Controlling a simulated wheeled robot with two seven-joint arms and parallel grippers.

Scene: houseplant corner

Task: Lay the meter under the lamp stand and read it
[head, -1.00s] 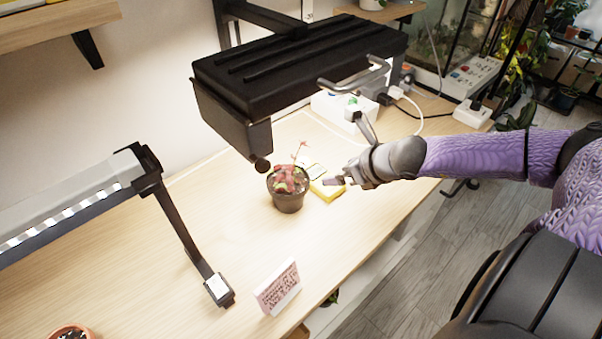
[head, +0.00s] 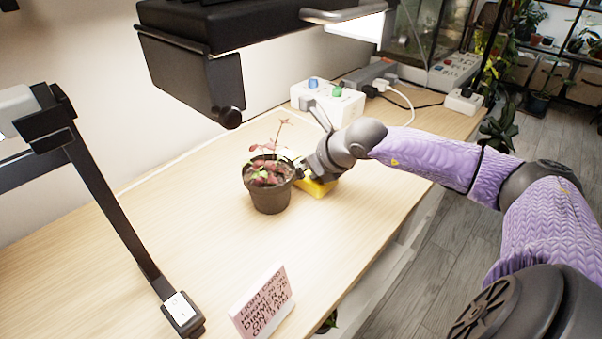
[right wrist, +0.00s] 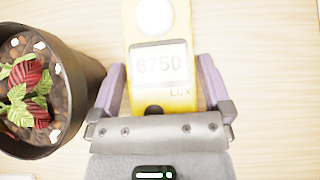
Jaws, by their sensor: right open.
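The yellow meter (head: 318,188) lies on the table just right of a potted plant, partly hidden by my right gripper (head: 308,172) in the head view. In the right wrist view the meter (right wrist: 178,88) has a round white sensor dome, and its display (right wrist: 160,66) shows 6750 with LUX printed below. My right gripper (right wrist: 162,88) is open, with one finger on each side of the meter's lower part. A black lamp (head: 195,75) hangs above and behind the plant. Another lamp's black stand (head: 115,205) is at left. My left gripper is out of view.
The red-leaved plant's dark pot (head: 270,196) stands close beside the gripper; it also shows in the right wrist view (right wrist: 88,88). A pink card (head: 262,302) stands at the front edge. A white control box (head: 330,103) with knobs is behind. The middle-left tabletop is clear.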

